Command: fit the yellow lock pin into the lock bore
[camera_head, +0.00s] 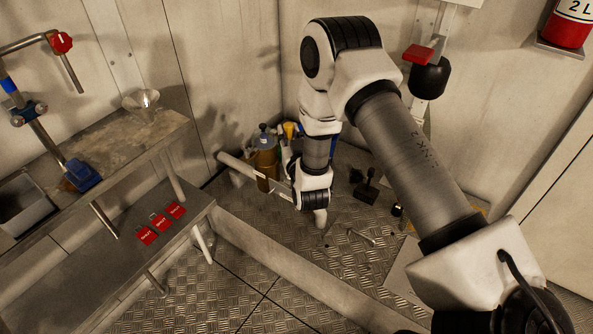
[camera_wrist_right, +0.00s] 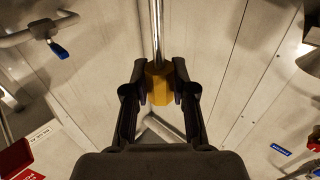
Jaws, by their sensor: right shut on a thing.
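The yellow lock pin (camera_wrist_right: 159,88) shows in the right wrist view as a yellow block with a shiny metal rod running up out of the picture. My right gripper (camera_wrist_right: 160,80) is shut on the yellow block, with one dark fingertip on each side. In the head view my right arm reaches down toward the floor by the back corner, and its wrist hides the fingers and the pin. I cannot make out the lock bore in either view. My left gripper is in neither view.
A brown bottle (camera_head: 266,165) and a pale pipe (camera_head: 240,169) are close to my right wrist. A metal bench (camera_head: 150,150) with red tags (camera_head: 161,221) on its lower shelf stands at left. A blue-handled valve (camera_wrist_right: 58,49) is on the wrist view's left.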

